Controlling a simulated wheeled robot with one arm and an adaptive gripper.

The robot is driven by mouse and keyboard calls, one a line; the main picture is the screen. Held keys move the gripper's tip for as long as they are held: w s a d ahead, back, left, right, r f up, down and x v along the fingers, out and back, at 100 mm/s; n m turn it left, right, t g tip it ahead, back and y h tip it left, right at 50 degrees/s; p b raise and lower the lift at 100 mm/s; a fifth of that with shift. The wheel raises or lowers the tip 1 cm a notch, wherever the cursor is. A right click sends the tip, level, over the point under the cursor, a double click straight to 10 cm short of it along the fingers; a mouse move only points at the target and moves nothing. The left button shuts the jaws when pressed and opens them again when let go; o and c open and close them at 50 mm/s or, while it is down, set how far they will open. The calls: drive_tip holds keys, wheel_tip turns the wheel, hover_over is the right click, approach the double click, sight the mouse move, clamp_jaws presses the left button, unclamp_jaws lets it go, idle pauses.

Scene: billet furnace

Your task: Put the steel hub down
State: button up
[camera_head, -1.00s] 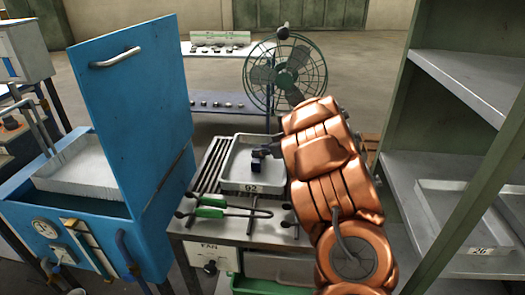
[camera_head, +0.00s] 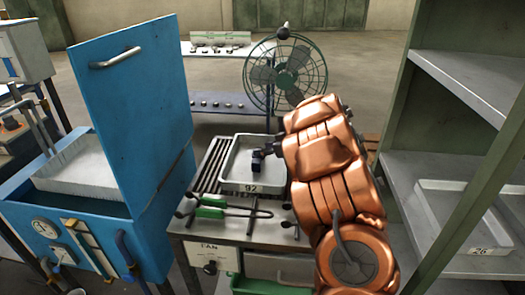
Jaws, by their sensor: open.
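A shallow light-grey tray marked 92 (camera_head: 232,182) sits on the steel bench (camera_head: 235,228) in the middle. My copper-coloured arm reaches in from the right and hides the tray's right side. My gripper (camera_head: 262,157) is over the tray, mostly hidden behind the arm, and is open. A small dark-blue piece shows at its tip, inside the tray's outline. I cannot tell whether this piece is the steel hub or part of the gripper, nor whether it touches the tray floor.
Green-handled tongs (camera_head: 210,212) lie at the bench's front. A blue tank with a raised lid (camera_head: 130,110) stands left. A green fan (camera_head: 285,75) is behind. A grey shelf on the right holds a tray marked 26 (camera_head: 455,215).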

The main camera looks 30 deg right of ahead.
drive_tip(key=v, duration=1.1)
drive_tip(key=w+d+r+m+t+h, duration=0.1)
drive_tip(key=w+d+r+h, duration=0.2)
drive_tip(key=r+h, duration=0.4)
drive_tip(key=s+r+m+g+h, duration=0.2)
drive_tip(key=s+r+m+h, duration=0.2)
drive_tip(key=s+r, duration=0.1)
drive_tip(key=s+a+f+g+y, duration=0.2)
drive_tip(key=s+a+f+g, duration=0.2)
drive_tip(key=s+a, duration=0.7)
drive_tip(key=s+a+f+n+g+y, duration=0.1)
drive_tip(key=s+a+f+g+y, duration=0.2)
drive_tip(key=s+a, duration=0.8)
drive_tip(key=s+a+f+n+g+y, duration=0.1)
drive_tip(key=s+a+f+g, duration=0.4)
drive_tip(key=s+a, duration=0.6)
wheel_tip(320, 180, down, 2)
drive_tip(key=shift+s+a+f+g+y, duration=0.1)
drive_tip(key=shift+s+a+g+y, duration=0.2)
drive_tip(key=shift+a+y, duration=0.6)
wheel_tip(320, 180, up, 6)
drive_tip(key=p, duration=0.6)
